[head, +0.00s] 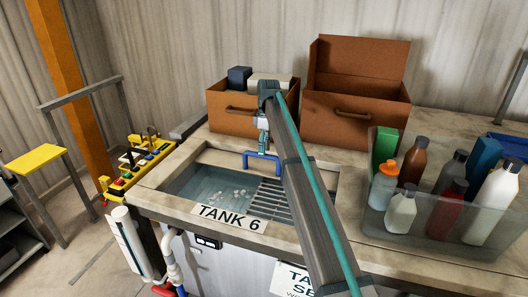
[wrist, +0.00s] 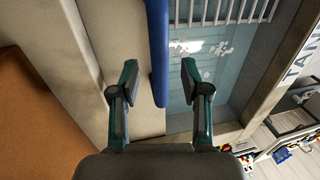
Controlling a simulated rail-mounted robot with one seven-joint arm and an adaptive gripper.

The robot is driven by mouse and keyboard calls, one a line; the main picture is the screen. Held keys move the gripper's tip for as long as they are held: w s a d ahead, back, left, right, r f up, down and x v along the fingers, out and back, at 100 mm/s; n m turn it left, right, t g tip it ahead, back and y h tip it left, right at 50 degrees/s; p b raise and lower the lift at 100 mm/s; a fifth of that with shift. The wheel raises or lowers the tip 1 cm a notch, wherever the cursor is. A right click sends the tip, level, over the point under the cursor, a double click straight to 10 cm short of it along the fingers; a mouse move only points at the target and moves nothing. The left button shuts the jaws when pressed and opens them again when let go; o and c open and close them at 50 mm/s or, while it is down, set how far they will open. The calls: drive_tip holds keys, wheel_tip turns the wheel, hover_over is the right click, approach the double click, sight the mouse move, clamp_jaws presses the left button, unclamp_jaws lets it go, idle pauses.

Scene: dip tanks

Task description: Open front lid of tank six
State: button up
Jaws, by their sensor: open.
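Tank six, marked by the TANK 6 label (head: 228,217), is set into the counter, with water (head: 205,185) and a slatted grate (head: 280,202) showing in its opening. A blue bar handle (head: 262,158) stands at the back of the visible water, beside a flat beige panel (head: 222,156). My gripper (head: 263,142) is above the handle. In the wrist view my gripper (wrist: 159,85) is open, with the blue handle (wrist: 158,45) running between its fingers, apparently clear of both. The panel's far side is partly hidden by my arm in the head view.
Two brown boxes stand behind the tank, the left one (head: 226,122) holding items, the right one (head: 335,126) with its lid raised. A clear bin (head: 455,238) of several bottles stands right. A yellow fixture (head: 136,168) and white pipe (head: 131,243) are at left.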

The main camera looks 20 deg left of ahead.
drive_tip(key=r, duration=0.2)
drive_tip(key=w+r, duration=0.1)
drive_tip(key=r, duration=0.2)
drive_tip(key=shift+r, duration=0.3)
